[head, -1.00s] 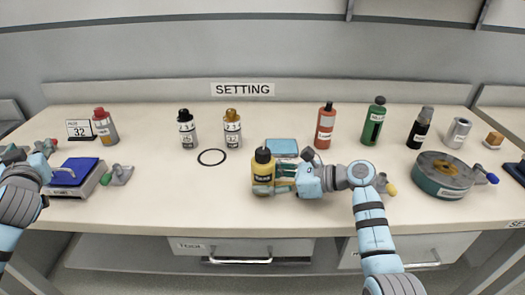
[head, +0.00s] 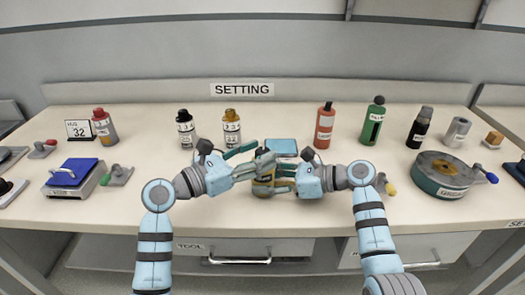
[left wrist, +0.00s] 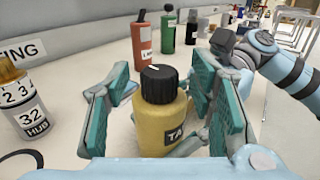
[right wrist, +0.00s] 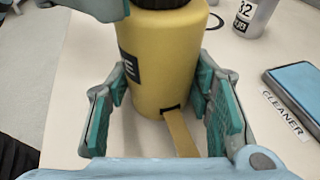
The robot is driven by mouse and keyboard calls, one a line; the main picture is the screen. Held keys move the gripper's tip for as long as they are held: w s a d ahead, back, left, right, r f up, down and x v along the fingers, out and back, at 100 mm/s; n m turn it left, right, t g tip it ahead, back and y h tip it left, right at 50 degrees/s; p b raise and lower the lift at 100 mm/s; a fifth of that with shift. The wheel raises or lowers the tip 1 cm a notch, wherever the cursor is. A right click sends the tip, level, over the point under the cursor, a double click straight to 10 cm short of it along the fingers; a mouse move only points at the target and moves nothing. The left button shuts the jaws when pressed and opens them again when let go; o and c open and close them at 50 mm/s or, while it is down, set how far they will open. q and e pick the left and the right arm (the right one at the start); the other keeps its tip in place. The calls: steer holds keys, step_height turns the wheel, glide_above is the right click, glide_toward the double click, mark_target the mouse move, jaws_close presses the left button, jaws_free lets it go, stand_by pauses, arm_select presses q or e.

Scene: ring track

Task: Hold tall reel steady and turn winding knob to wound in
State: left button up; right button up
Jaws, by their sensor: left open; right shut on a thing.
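The tall reel is a yellow bottle-shaped body labelled TAPE (left wrist: 160,118), standing upright at the table's middle. Its black winding knob (left wrist: 158,78) on top carries a white mark. In the right wrist view a tape tongue (right wrist: 181,135) comes out of a slot low on the reel (right wrist: 163,65). My right gripper (head: 280,181) is shut on the reel's body from the right. My left gripper (head: 252,161) is open, at the reel's upper left. In the left wrist view its teal pads stand apart on both sides of the reel and knob. In the head view the grippers largely hide the reel.
A blue cleaner pad (head: 281,146) lies just behind the reel. Bottles numbered on their labels (head: 231,128) (head: 186,130), a red bottle (head: 325,127) and a green bottle (head: 375,122) stand farther back. A green round reel (head: 443,175) is at right, a blue-topped device (head: 74,173) at left.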

arm_select(q)
steer(key=shift+x, duration=0.95)
steer(key=shift+a, duration=0.1)
steer(key=shift+c, duration=0.6)
jaws_close()
steer(key=shift+f+m+g+h, duration=0.1)
steer(key=shift+m+g+h, duration=0.2)
steer(key=shift+m+g, duration=0.25)
steer(key=m+g+h, duration=0.1)
steer(key=g, duration=0.1)
steer(key=shift+m+g, duration=0.35)
steer(key=shift+m+g+h, duration=0.8)
steer(key=shift+m+g, duration=0.9)
steer(key=shift+g, duration=0.8)
